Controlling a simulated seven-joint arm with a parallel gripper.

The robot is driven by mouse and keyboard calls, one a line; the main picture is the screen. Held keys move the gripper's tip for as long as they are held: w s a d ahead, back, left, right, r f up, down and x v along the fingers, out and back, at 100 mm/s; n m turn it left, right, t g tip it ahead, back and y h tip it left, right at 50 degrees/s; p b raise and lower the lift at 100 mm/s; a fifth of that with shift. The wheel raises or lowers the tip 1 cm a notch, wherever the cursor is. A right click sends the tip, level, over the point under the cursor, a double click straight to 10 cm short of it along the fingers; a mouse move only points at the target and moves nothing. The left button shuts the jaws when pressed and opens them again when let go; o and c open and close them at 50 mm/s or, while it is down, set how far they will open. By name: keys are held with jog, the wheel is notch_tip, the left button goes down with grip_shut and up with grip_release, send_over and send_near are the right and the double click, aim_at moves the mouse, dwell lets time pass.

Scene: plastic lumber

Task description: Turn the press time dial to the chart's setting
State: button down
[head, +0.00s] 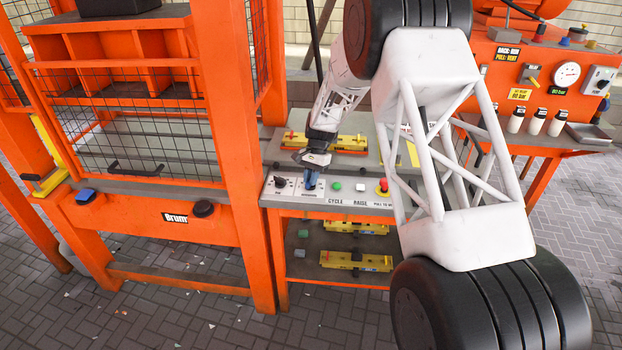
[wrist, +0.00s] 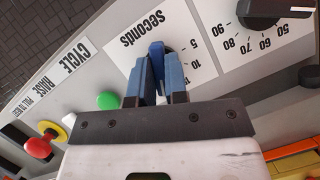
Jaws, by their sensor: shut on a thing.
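My gripper (wrist: 158,72) is shut on the press time dial (wrist: 157,53), a knob mostly hidden between its blue fingers. White plates with numbers lie around it. The dial's plate (wrist: 195,52) reads "Seconds", with 5, 10 and 15 showing beside the fingers; the rest of the scale and the pointer are hidden. In the head view, my gripper (head: 312,178) reaches down to the grey control panel (head: 345,203) from above. The chart's setting cannot be read in either view.
A second black dial (wrist: 262,10) with a scale from 50 to 90 sits beside it. A green button (wrist: 108,100) and a red stop button (wrist: 38,147) are on the same panel. The orange press frame (head: 235,150) stands close on the left.

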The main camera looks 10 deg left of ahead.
jog(key=shift+n, duration=0.4)
jog(key=c, duration=1.1)
grip_release()
jog(key=shift+c, duration=0.2)
jog(key=a+v, duration=0.1)
jog(key=v, duration=0.6)
jog(key=shift+w+d+r, duration=0.2)
jog(key=shift+d+r, duration=0.2)
